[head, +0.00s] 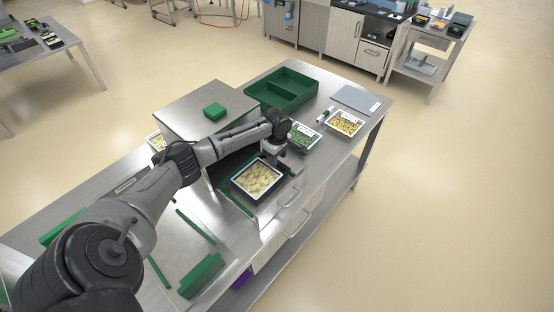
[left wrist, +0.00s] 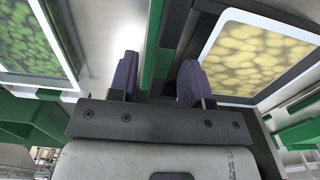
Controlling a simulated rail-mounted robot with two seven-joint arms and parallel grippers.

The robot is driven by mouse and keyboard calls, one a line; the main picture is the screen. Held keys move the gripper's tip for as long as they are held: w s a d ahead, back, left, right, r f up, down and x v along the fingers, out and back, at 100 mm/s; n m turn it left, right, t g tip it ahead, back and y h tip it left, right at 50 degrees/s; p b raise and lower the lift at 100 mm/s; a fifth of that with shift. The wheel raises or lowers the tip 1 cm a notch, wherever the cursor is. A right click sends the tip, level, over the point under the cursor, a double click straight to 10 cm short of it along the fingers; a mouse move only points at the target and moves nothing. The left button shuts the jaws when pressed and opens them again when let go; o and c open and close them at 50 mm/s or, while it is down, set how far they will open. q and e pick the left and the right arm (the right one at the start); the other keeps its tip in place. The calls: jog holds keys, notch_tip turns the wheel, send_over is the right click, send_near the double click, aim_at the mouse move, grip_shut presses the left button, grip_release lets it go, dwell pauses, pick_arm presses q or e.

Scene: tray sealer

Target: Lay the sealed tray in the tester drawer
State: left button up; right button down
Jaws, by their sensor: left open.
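A tray with pale yellow pieces (head: 257,178) sits in a dark square frame (head: 238,190) in front of a steel box on the bench. It also shows at the right of the left wrist view (left wrist: 258,55). I cannot tell whether this frame is the tester drawer, or whether a film covers the tray. My left gripper (head: 276,153) is just beyond the tray in the head view, apart from it. In the left wrist view the purple fingers of my left gripper (left wrist: 157,80) stand apart, with nothing held between them. My right gripper is out of view.
A tray of green pieces (head: 303,137) and a tray of yellow pieces (head: 342,124) stand beyond my gripper. A green divided bin (head: 283,88) and a grey plate (head: 356,98) lie farther back. Green rails edge the near bench.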

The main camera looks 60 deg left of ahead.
pick_arm(q)
notch_tip(320, 180, up, 10)
jog(key=p, duration=0.1)
jog(key=shift+p, duration=0.35)
jog(key=shift+w, duration=0.1)
